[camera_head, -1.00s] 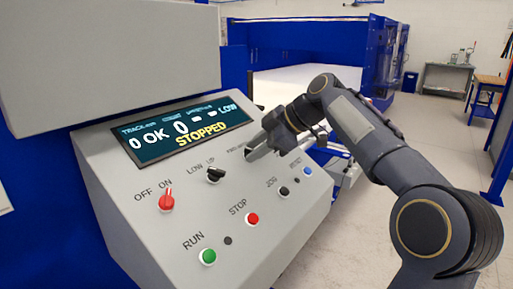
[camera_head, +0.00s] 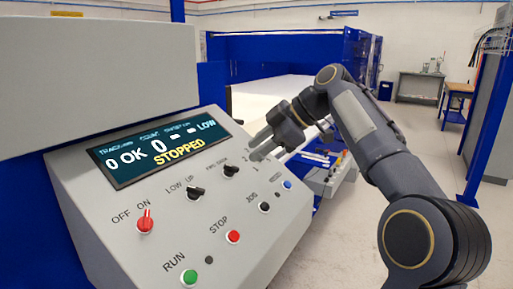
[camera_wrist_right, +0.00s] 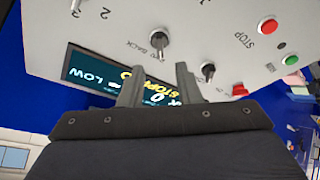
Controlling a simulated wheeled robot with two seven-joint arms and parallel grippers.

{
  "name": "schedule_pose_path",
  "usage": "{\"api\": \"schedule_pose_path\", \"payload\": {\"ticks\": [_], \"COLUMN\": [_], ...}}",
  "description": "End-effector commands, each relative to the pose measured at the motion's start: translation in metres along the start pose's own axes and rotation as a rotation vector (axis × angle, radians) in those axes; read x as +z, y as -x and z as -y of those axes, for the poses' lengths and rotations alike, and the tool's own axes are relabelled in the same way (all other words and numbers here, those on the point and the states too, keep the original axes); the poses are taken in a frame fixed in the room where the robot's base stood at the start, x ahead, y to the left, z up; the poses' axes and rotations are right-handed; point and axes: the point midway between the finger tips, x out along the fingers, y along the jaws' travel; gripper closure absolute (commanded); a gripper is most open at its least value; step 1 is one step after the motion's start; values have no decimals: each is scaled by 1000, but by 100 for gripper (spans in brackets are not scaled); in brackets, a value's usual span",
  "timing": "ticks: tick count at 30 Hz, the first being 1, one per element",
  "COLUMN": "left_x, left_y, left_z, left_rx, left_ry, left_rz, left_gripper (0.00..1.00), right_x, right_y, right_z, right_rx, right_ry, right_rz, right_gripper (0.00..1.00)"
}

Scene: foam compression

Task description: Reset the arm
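My right arm comes in from the right in the head view. Its gripper (camera_head: 256,146) hangs over the right edge of the grey control panel (camera_head: 110,208), near the screen's right end. In the right wrist view the two fingers (camera_wrist_right: 158,76) stand apart with nothing between them. Past the fingertips are a black selector knob (camera_wrist_right: 159,40) marked BACK and another black knob (camera_wrist_right: 208,71). The FWD/BACK knob (camera_head: 228,172) also shows in the head view, apart from the fingers. My left gripper is not in view.
The panel has a screen (camera_head: 160,148) reading STOPPED, a red OFF/ON knob (camera_head: 145,221), a LOW/UP knob (camera_head: 195,193), a red STOP button (camera_head: 233,237) and a green RUN button (camera_head: 189,277). Behind is a blue machine (camera_head: 285,52) with a white bed. Floor at right is clear.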

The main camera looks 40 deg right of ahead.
Motion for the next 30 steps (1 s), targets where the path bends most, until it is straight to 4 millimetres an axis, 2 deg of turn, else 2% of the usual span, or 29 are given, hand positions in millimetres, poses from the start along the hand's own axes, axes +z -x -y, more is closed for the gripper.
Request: {"api": "schedule_pose_path", "payload": {"ticks": [10,14,17,20,27,30], "left_x": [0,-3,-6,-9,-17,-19], "left_y": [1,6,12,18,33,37], "left_z": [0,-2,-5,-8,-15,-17], "left_rx": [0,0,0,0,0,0], "left_ry": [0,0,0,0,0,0], "left_rz": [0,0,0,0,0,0], "left_gripper": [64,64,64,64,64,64], "right_x": [-1,-5,-7,-2,30,45], "right_y": [0,-1,-6,-15,-49,-64], "right_z": [2,22,56,102,228,271], "right_rx": [-1,-7,-11,-4,44,67], "right_ry": [-13,-120,-290,-490,-932,-1065], "right_rz": [2,20,52,94,187,211], "right_gripper": [69,69,69,69,69,69]}}
